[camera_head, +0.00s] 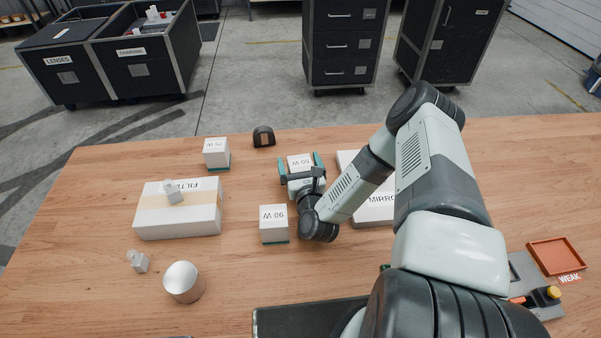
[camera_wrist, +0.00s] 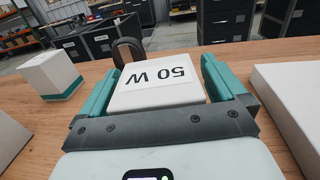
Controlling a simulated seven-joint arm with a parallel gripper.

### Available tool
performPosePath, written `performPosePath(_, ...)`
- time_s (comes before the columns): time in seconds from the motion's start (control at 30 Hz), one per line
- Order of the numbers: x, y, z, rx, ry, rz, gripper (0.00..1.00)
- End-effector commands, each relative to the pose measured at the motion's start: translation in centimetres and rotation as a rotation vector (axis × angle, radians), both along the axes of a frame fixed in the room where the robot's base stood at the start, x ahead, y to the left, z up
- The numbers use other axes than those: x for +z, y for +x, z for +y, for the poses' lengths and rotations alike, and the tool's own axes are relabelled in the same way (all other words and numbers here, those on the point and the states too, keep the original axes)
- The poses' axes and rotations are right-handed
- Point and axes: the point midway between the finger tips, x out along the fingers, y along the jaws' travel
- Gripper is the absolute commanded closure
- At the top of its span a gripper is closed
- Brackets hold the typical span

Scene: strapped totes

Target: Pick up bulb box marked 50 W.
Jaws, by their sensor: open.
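The bulb box marked 50 W (camera_head: 300,162) is a white box standing on the wooden table. Its label reads upside down in the wrist view (camera_wrist: 158,82). My gripper (camera_head: 301,168) is open, with one teal finger on each side of this box. Both fingers also show in the wrist view (camera_wrist: 160,88), and I cannot tell whether they touch the box. The lower part of the box is hidden by my gripper. A box marked 90 W (camera_head: 274,223) stands nearer on the table, and a box marked 75 W (camera_head: 216,153) stands to the left.
A white FILTER box (camera_head: 180,222) lies on the left with a small grey-white piece on it. A MIRROR box (camera_head: 372,212) lies right of my gripper, partly behind my arm. A dark rounded object (camera_head: 263,136) stands behind.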

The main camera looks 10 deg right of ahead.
Motion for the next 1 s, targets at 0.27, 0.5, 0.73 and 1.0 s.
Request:
performPosePath(0.27, 0.0, 0.1, 0.0, 0.000, 0.000, 0.000, 0.11)
performPosePath(0.5, 0.0, 0.1, 0.0, 0.000, 0.000, 0.000, 0.48)
performPosePath(0.73, 0.0, 0.1, 0.0, 0.000, 0.000, 0.000, 0.61)
performPosePath(1.0, 2.4, 0.1, -0.1, -0.002, 0.001, -0.002, 0.61)
